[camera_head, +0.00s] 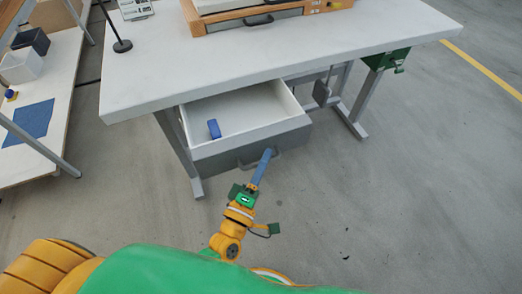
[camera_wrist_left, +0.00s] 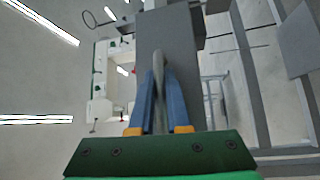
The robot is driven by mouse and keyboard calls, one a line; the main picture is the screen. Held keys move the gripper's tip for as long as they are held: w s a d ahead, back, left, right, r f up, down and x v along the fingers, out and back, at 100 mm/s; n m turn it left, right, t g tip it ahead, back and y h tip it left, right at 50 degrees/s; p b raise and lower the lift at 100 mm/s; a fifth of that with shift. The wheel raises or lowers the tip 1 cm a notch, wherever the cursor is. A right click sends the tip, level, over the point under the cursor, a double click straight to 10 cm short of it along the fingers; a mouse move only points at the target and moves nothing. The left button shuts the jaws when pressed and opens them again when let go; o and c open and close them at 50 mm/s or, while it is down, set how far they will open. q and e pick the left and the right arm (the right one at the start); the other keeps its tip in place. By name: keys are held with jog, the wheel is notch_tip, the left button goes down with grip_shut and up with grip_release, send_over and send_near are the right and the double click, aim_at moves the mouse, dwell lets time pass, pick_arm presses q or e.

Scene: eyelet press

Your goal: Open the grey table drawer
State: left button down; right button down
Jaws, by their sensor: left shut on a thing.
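The grey table drawer (camera_head: 236,142) is pulled out from under the white table (camera_head: 300,55), and its white inside shows. My right gripper is not in view.
A wooden box with a small drawer (camera_head: 255,22) sits on the tabletop. A green clamp-like part (camera_head: 387,60) hangs under its right end. A side shelf with bins (camera_head: 25,65) and a blue cloth (camera_head: 30,123) stands at the left. The floor in front and right is clear.

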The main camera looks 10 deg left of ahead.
pick_arm(q)
jog(key=shift+s, duration=0.1)
jog(key=c, duration=0.9)
grip_release()
jog(key=v, duration=0.7)
